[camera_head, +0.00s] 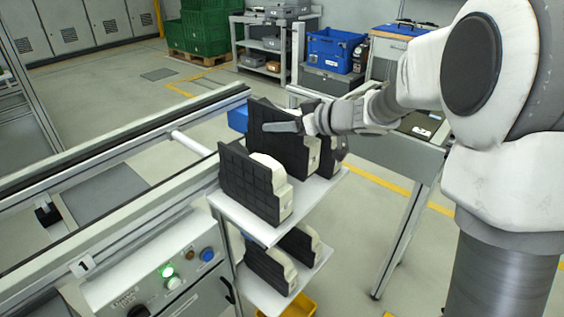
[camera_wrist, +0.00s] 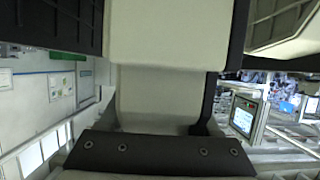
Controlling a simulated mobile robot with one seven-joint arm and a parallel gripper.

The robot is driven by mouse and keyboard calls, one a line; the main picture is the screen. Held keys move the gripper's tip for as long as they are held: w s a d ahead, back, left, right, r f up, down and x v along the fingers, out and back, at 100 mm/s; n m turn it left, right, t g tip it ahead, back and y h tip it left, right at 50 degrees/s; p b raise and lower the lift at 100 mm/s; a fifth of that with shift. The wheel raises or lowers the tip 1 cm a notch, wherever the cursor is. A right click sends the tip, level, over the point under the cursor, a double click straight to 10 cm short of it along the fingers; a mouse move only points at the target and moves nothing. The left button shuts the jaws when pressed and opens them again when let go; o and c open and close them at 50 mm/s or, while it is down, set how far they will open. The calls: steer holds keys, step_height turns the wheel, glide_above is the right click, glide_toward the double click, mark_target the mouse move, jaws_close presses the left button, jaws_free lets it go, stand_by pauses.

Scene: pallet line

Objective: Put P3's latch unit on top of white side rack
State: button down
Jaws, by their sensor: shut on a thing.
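The white side rack (camera_head: 262,231) stands beside the conveyor in the head view. Its top shelf carries a black and cream latch unit (camera_head: 248,187) at the near end. My gripper (camera_head: 301,126) is over the far part of this shelf, shut on another latch unit (camera_head: 262,112); a grey finger crosses its black face. The held unit is upright; I cannot tell whether its base touches the shelf. A third unit (camera_head: 326,158) stands just right of it, partly hidden. In the wrist view the cream body of a unit (camera_wrist: 165,45) fills the middle. No P3 label is readable.
Several latch units (camera_head: 270,268) stand on the lower shelf, above a yellow bin (camera_head: 300,306). The conveyor rail (camera_head: 120,215) and a control box with lit buttons (camera_head: 165,275) are left. A grey table (camera_head: 405,150) stands behind right, near my arm.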

mark_target(282, 146)
steer(key=shift+f+b, duration=1.3)
steer(key=shift+f, duration=1.9)
steer(key=shift+f, duration=0.15)
steer(key=shift+c, duration=0.6)
jaws_free()
